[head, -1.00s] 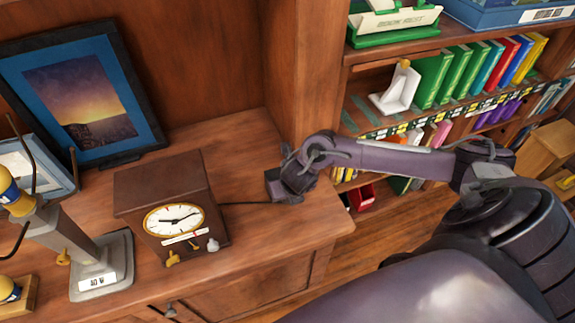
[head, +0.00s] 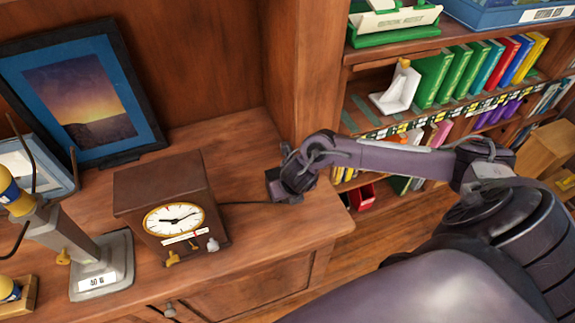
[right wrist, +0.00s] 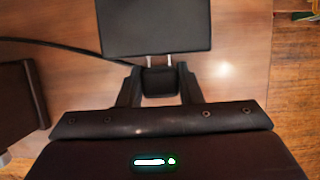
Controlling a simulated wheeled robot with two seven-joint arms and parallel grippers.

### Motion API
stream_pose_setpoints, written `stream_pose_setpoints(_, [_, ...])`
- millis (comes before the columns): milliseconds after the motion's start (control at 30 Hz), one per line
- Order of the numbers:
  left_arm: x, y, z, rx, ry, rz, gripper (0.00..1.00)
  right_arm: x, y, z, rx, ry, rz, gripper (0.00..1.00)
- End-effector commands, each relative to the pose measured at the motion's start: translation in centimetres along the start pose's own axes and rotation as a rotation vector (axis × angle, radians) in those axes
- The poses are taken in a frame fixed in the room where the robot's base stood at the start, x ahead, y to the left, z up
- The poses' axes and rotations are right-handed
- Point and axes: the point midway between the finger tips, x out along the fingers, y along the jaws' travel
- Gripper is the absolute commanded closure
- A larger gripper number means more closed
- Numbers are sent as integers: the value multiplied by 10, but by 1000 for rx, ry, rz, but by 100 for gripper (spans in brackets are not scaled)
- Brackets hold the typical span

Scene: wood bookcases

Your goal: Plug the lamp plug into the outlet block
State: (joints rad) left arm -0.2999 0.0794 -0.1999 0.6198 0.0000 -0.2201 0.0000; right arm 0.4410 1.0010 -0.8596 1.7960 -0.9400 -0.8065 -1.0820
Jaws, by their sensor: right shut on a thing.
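In the right wrist view, my right gripper (right wrist: 160,88) is shut on the small dark lamp plug (right wrist: 159,80). Two pale prongs stick out of the plug toward the dark rectangular outlet block (right wrist: 155,27). A short length of both prongs shows between plug and block; I cannot tell whether their tips are inside it. In the head view, my right gripper (head: 284,188) is low over the wooden cabinet top, right of the clock, and hides the plug. My left gripper is not in view.
A wooden clock (head: 172,205) stands left of my right gripper. A grey metal stand (head: 102,265) and a framed picture (head: 82,95) are farther left. A bookcase (head: 440,90) with books is at the right. The cabinet top (head: 265,245) in front of the gripper is clear.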

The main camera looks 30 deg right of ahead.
Motion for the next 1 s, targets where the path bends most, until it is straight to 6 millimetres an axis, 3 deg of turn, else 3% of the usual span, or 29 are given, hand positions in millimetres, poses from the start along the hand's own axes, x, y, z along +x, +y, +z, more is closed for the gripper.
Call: stream_pose_setpoints(1000, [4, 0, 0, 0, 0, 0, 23, 5, 0, 15, 3, -6, -1, 88])
